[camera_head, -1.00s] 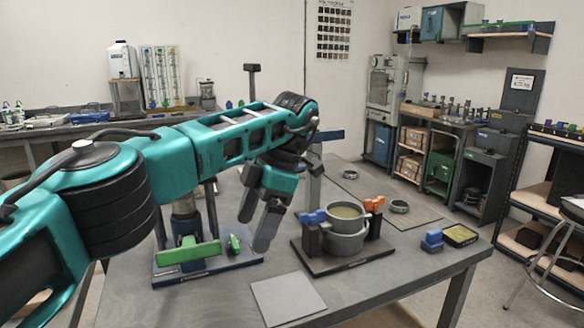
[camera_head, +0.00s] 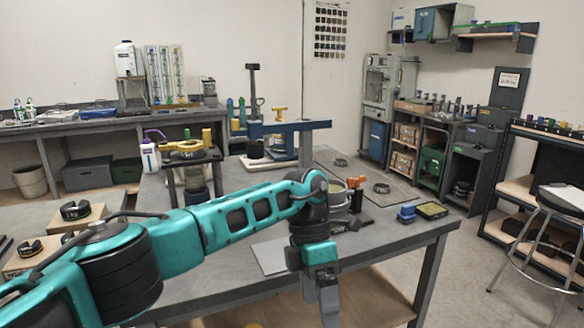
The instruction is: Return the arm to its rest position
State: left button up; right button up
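My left arm is teal and black and comes in from the left across the lower part of the head view. Its gripper (camera_head: 329,300) hangs fingers down at the front edge of the grey table (camera_head: 380,243), apart from the objects on it. The fingers overlap from this side, so I cannot tell whether they are open or shut. I see nothing held. My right gripper is not in view.
A blue block (camera_head: 407,212) and a dark tray with a yellow-green inside (camera_head: 432,210) sit at the table's right. A stand with a yellow ring (camera_head: 186,147) and a blue-beamed press (camera_head: 285,128) rise farther back.

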pick_arm(q)
jog(key=s+d+r+n+g+h+p, duration=0.1)
jog(key=s+d+n+g+h, duration=0.35)
jog(key=s+d+h, duration=0.85)
jog(key=w+a+f+n+t, duration=0.1)
jog(key=w+a+n+t, duration=0.25)
jog(key=n+t, duration=0.55)
jog(key=w+a+f+n+t+p, duration=0.1)
jog(key=w+a+f+n+t, duration=0.1)
jog(key=a+n+t, duration=0.65)
jog(key=w+a+f+n+t, duration=0.1)
jog(key=w+n+t, duration=0.2)
jog(key=n+t, duration=0.65)
jog(key=s+a+f+n+g+y, duration=0.3)
jog(key=s+a+f+n+y, duration=0.3)
jog(key=a, duration=0.5)
jog(key=s+a+f+n+g+y+p, duration=0.1)
jog(key=s+a+f+n+g+y, duration=0.3)
jog(key=s+a+f+n+y, duration=0.2)
jog(key=s+a+f+n, duration=0.2)
jog(key=a+f+n, duration=0.2)
jog(key=a, duration=0.1)
jog(key=shift+a+f+n, duration=0.15)
jog(key=shift+f+n, duration=0.2)
jog(key=shift+f, duration=0.05)
jog(key=shift+g, duration=0.25)
